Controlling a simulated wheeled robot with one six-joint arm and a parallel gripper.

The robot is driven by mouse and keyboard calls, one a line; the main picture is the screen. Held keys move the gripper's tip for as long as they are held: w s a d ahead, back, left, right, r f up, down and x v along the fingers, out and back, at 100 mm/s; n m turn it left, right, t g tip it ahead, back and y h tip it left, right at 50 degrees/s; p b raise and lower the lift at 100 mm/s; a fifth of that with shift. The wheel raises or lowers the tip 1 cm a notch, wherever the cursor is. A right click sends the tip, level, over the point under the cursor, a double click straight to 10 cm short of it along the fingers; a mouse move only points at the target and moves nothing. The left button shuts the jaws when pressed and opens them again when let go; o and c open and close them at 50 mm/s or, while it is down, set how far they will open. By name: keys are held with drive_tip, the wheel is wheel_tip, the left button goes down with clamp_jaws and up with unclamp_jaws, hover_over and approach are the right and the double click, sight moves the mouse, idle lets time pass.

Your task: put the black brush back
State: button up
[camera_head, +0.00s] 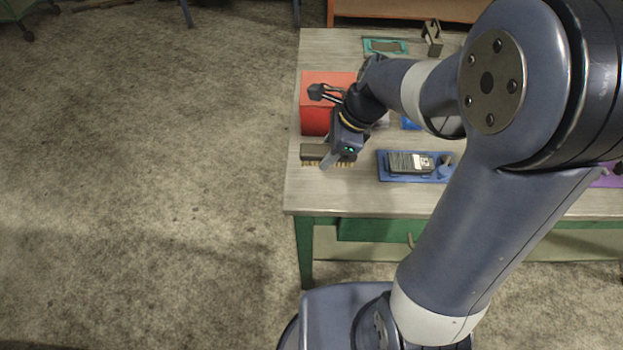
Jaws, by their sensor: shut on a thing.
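The black brush (313,152) has a dark back and pale tan bristles pointing down. It is at the front left of the table, in front of a red box (315,118). My gripper (331,161) is shut on the brush from above, with one finger showing on the near side. The gripper body hides part of the brush's right half. I cannot tell whether the bristles touch the tabletop.
A green tray (371,44) and a grey bracket (432,36) stand at the back. The table (330,198) is bare along its front edge. My arm hides much of its right side.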

sight(321, 179)
drive_tip(key=shift+f+b, duration=0.3)
drive_tip(key=shift+f, duration=3.2)
drive_tip(key=shift+f, duration=0.1)
drive_tip(key=shift+f, duration=0.15)
drive_tip(key=o, duration=1)
drive_tip(key=shift+o, duration=0.2)
drive_tip(key=shift+r, duration=0.35)
drive_tip(key=p+v, duration=0.1)
drive_tip(key=v, duration=1.1)
drive_tip(key=shift+o, duration=0.4)
drive_tip(key=shift+f, duration=0.1)
